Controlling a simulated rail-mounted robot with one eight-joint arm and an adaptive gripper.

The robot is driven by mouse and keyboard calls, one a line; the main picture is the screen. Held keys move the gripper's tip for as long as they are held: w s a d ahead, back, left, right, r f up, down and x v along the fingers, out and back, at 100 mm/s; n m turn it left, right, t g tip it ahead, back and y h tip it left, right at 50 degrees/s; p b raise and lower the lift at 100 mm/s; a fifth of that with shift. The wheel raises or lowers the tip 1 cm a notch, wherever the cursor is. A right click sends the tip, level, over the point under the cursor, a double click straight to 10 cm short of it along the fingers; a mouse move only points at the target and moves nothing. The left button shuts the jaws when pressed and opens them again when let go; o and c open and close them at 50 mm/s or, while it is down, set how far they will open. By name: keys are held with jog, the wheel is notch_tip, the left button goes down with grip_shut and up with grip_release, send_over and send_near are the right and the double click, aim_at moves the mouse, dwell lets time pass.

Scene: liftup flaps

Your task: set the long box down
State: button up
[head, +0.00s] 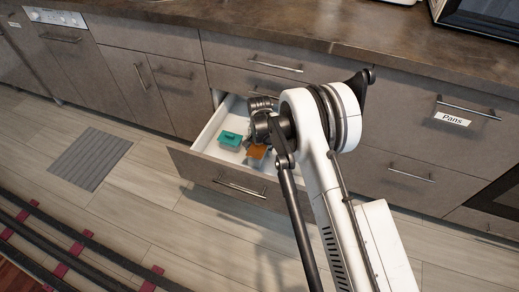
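An open drawer (210,128) with pale inner walls juts out below the counter. A teal item (231,139) lies in it at the left. An orange-brown item (257,152) shows directly below my gripper (259,138), partly covered by it. Its full shape is hidden, so I cannot tell whether it is the long box or whether it is held or resting in the drawer. My gripper is dark, points down over the drawer and is largely hidden by my own arm; its fingers cannot be made out.
The drawer front (230,180) with its bar handle stands out over the floor. The brown countertop (300,30) runs above. Other closed drawers, one labelled "Pans" (453,118), lie to the right. A grey mat (90,160) lies on the floor at left.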

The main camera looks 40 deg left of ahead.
jog(key=shift+o, duration=0.2)
jog(key=shift+r, duration=0.15)
notch_tip(320, 180, up, 12)
jog(key=p, duration=0.3)
jog(key=shift+r+p, duration=0.1)
jog(key=shift+p, duration=0.3)
